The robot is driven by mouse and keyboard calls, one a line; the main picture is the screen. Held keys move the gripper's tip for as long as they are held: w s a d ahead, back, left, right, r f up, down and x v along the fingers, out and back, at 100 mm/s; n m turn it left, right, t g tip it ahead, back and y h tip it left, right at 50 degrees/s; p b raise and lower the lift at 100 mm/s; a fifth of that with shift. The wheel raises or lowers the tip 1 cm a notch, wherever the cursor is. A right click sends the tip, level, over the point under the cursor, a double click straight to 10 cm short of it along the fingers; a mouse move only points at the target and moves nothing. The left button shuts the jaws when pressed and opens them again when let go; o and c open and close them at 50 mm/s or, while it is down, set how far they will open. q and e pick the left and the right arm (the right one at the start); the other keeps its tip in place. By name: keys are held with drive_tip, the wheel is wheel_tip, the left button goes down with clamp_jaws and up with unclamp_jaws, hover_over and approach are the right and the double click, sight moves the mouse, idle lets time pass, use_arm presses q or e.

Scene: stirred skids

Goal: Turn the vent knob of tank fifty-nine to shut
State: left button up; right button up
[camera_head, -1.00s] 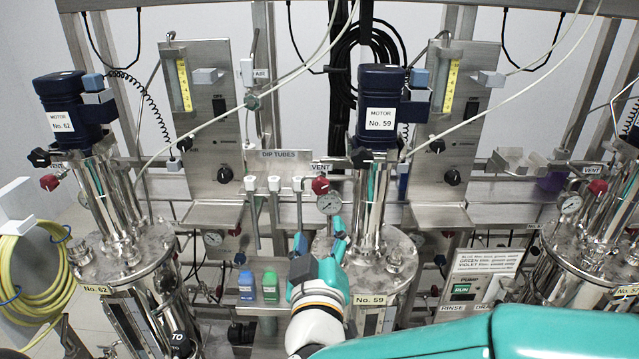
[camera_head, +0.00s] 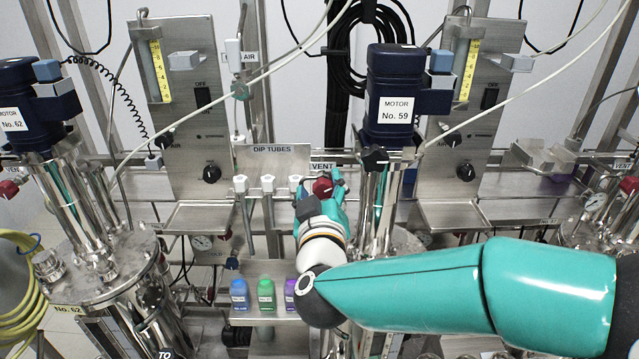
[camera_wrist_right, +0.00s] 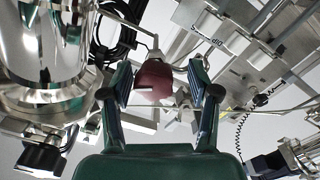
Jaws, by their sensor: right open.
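The red vent knob (camera_head: 321,187) of tank fifty-nine sits under the VENT label (camera_head: 322,166), just left of the column below the No. 59 motor (camera_head: 395,105). My right gripper (camera_head: 322,196) is at the knob and partly covers it. In the right wrist view the red knob (camera_wrist_right: 153,80) lies between the two open fingers of the right gripper (camera_wrist_right: 161,80), nearer the left finger. Contact and the knob's turned position cannot be told. My left gripper is not in view.
Dip tubes (camera_head: 267,188) hang close left of my right gripper. Blue (camera_head: 240,294), green (camera_head: 266,294) and violet (camera_head: 291,292) bottles stand on a shelf below. Tank sixty-two (camera_head: 95,280) is at the left. A pale hose crosses above.

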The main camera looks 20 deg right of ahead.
drive_tip(key=shift+d+r, duration=0.1)
drive_tip(key=shift+d, duration=0.1)
drive_tip(key=shift+c, duration=0.4)
drive_tip(key=shift+d, duration=0.1)
clamp_jaws()
